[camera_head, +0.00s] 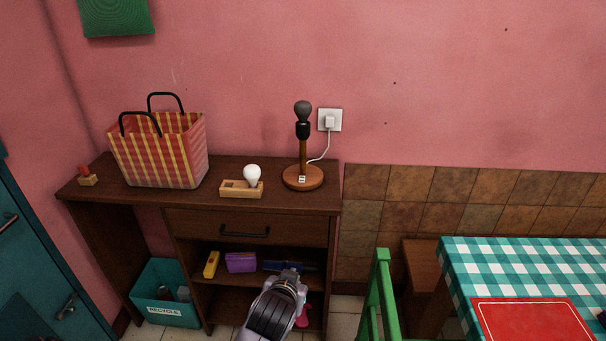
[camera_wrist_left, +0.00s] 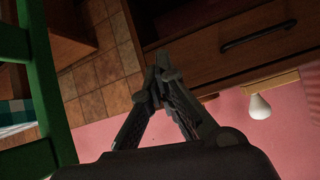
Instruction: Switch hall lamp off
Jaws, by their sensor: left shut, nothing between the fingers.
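The lamp stands at the right end of the dark wooden cabinet top in the head view, upright on a round wooden base (camera_head: 303,178). Its bulb (camera_head: 303,110) looks dark grey, with no visible glow. A small pale switch (camera_head: 302,179) sits on the front of the base. A white cord runs from the lamp to a wall socket (camera_head: 330,120). My left gripper (camera_wrist_left: 160,65) is shut and empty in the wrist view. In the head view my left arm is in front of the cabinet's open shelves, below the lamp and apart from it. My right gripper is not in view.
A white bulb (camera_head: 252,174) in a wooden holder, a checked bag (camera_head: 160,155) and a small red-topped block (camera_head: 86,177) stand left of the lamp. A drawer handle (camera_head: 245,231) juts out below. A green chair (camera_head: 382,290) and a checked table (camera_head: 510,265) are at right.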

